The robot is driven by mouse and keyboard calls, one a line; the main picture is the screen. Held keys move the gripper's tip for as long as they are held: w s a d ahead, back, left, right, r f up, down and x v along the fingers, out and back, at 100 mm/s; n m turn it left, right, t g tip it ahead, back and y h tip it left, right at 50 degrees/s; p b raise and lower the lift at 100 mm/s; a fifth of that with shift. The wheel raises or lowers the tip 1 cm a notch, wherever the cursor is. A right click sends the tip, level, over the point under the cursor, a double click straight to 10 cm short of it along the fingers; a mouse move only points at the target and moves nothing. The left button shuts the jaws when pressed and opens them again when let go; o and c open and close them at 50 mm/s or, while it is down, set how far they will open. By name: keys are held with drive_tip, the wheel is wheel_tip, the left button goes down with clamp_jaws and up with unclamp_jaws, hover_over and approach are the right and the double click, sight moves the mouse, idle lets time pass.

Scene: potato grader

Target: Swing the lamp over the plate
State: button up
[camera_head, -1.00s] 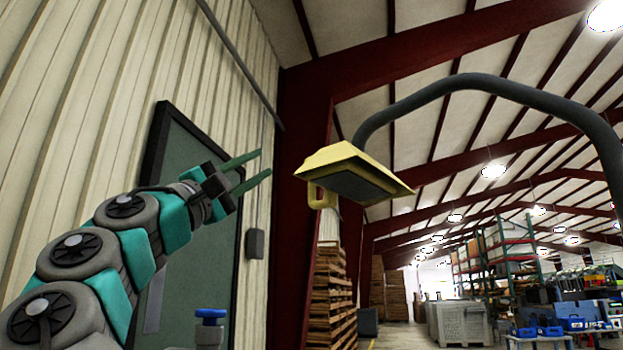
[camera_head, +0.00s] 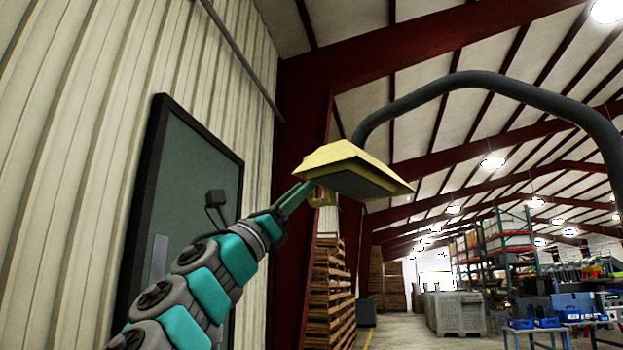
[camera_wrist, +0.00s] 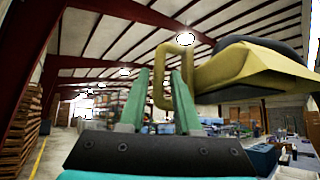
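The lamp has a yellow, flared shade (camera_head: 350,165) with a dark underside, hung from a thick grey curved arm (camera_head: 480,80). A yellow loop handle sits on its left side and is partly hidden by my gripper (camera_head: 300,194). In the wrist view, the handle (camera_wrist: 158,75) stands in front of the green fingers of my gripper (camera_wrist: 160,75). Its near upright bar lines up with the gap between them. The fingers are apart, with space seen on both sides of the bar. I cannot tell whether they touch it. No plate can be made out.
A green door (camera_head: 190,170) in a ribbed wall is on the left, behind my arm. Stacked wooden pallets (camera_head: 330,290), a grey bin (camera_head: 455,313) and shelving (camera_head: 505,240) stand farther back. The air below the lamp looks clear.

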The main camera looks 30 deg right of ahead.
drive_tip(key=shift+x, duration=2.05)
clamp_jaws()
